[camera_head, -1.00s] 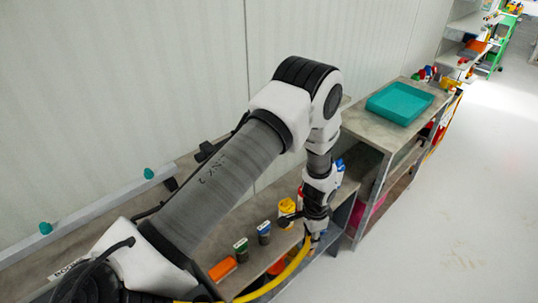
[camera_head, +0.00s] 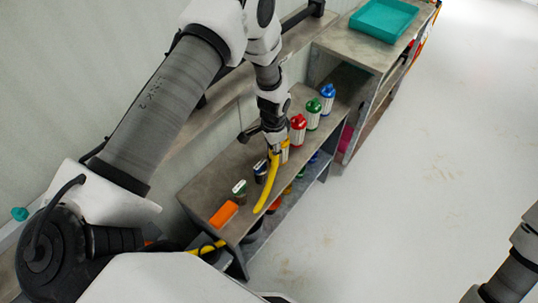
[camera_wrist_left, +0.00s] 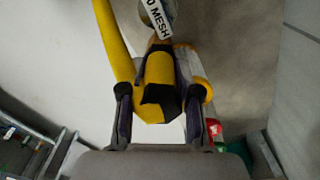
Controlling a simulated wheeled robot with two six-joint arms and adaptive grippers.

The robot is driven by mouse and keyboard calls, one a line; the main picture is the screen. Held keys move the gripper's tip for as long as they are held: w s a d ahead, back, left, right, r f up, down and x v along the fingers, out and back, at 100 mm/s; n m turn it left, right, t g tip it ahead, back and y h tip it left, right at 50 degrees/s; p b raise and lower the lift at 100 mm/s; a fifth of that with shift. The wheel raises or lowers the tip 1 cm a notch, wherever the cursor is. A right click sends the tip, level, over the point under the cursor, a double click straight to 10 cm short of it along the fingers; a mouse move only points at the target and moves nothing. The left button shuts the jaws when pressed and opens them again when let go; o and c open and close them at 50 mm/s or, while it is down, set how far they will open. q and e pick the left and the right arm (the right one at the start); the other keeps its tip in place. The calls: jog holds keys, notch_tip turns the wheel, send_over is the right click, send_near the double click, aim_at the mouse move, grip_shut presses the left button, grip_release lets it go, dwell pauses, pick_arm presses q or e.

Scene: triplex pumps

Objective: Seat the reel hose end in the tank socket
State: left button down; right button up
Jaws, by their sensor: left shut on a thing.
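My left gripper (camera_head: 275,150) is over the shelf bench, shut on the yellow hose end (camera_wrist_left: 158,75). In the left wrist view, the gripper (camera_wrist_left: 158,112) has one finger on each side of the hose end, which shows a black part near the fingertips. The yellow hose (camera_head: 268,187) hangs from the gripper and curves down along the bench front in the head view. A yellow length also shows near my base. I cannot make out the tank socket. Only a link of my right arm (camera_head: 510,270) shows at the lower right; its gripper is out of view.
Red (camera_head: 298,132), green (camera_head: 313,114) and blue (camera_head: 327,98) bottles stand on the bench (camera_head: 205,188) close beyond the gripper. An orange block (camera_head: 223,214) lies nearer. A teal tray (camera_head: 384,18) is on the farther unit. The floor at right (camera_head: 430,170) is clear.

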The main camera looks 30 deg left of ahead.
pick_arm(q)
jog(key=shift+d+f, duration=0.1)
jog(key=shift+f, duration=0.3)
jog(key=f+b, duration=0.3)
jog(key=shift+a+f, duration=0.4)
jog(key=shift+w+a+r, duration=0.1)
jog(key=shift+a, duration=0.1)
jog(key=c, duration=0.8)
grip_release()
jog(key=shift+d, duration=0.1)
